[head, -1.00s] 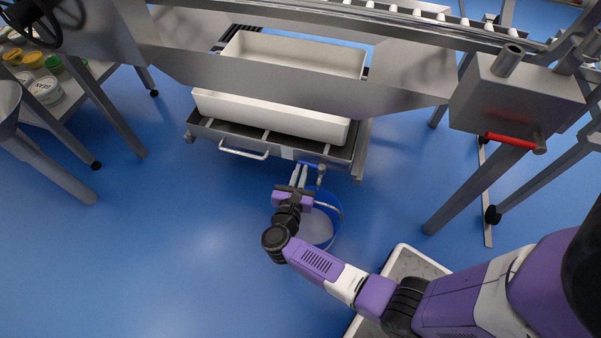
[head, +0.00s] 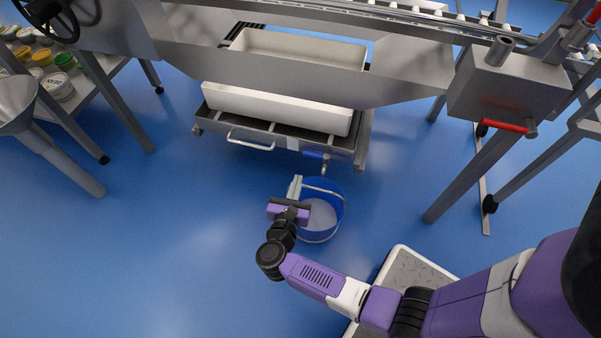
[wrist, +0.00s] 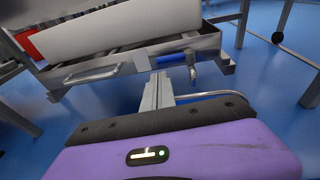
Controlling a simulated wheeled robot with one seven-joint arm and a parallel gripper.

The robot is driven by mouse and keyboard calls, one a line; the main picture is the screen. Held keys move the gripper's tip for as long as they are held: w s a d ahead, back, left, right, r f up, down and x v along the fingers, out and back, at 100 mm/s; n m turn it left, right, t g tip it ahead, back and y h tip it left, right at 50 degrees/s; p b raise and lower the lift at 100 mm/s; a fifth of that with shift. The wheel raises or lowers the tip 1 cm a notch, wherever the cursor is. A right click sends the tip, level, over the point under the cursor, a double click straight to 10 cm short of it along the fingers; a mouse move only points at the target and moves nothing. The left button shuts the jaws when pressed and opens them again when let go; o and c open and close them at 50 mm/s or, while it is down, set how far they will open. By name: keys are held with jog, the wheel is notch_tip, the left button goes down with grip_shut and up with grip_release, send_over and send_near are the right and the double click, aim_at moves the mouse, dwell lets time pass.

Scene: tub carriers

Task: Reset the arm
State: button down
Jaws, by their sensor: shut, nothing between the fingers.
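My gripper (head: 295,187) is shut and empty at the end of my purple and black arm. In the head view it hangs over the left side of a blue bucket (head: 334,219), and in the wrist view its shut fingers (wrist: 157,93) point toward the cart. The bucket stands on the floor with pale contents and a wire handle. I cannot tell whether the fingers touch it. A steel cart (head: 285,143) with a front handle holds a white tub (head: 270,108). A small valve with a blue lever (head: 316,155) sits at the cart's front edge.
A steel frame with legs (head: 470,180) stands at the right, carrying a box with a red handle (head: 502,126). A shelf with several tubs (head: 58,86) and a steel funnel (head: 18,105) are at the left. Blue floor (head: 150,250) is clear at the lower left.

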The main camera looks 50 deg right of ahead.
jog(key=shift+w+v, duration=0.1)
jog(key=shift+v, duration=1)
jog(key=shift+w+v, duration=0.15)
jog(key=shift+v, duration=1)
jog(key=shift+a, duration=0.1)
